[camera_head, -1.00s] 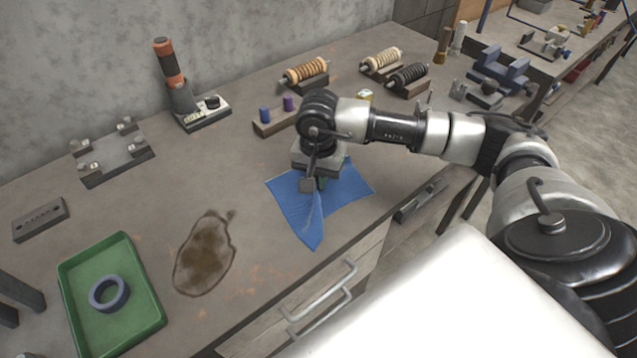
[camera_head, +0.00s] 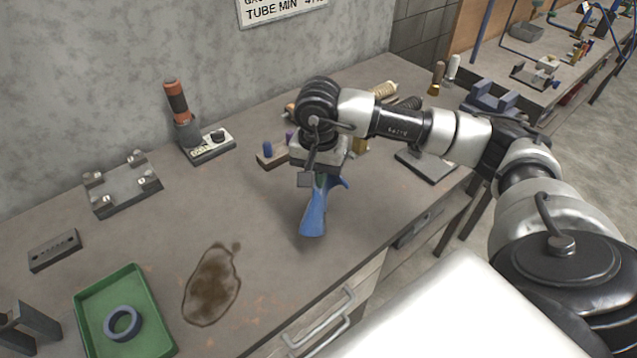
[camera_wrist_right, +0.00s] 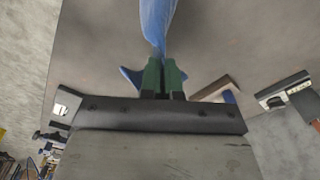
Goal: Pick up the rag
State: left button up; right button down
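The blue rag (camera_head: 314,215) hangs gathered below my right gripper (camera_head: 320,180) in the head view, above the workbench. In the right wrist view the rag (camera_wrist_right: 157,22) is pinched between the green fingertips of the right gripper (camera_wrist_right: 163,75), with a small corner sticking out at the left. The right gripper is shut on the rag. The fingertips are mostly hidden by the wrist in the head view. My left gripper is not in view.
A dark stain (camera_head: 212,285) marks the bench (camera_head: 265,235). A green tray (camera_head: 150,325) holding a grey-blue ring (camera_head: 122,323) is at front left. A grey fixture (camera_head: 124,186), an orange-topped tool (camera_head: 180,105) and a small block with pegs (camera_head: 272,158) stand toward the wall.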

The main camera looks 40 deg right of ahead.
jog(key=shift+r, duration=0.25)
notch_tip(320, 180, up, 9)
jog(key=p, duration=0.4)
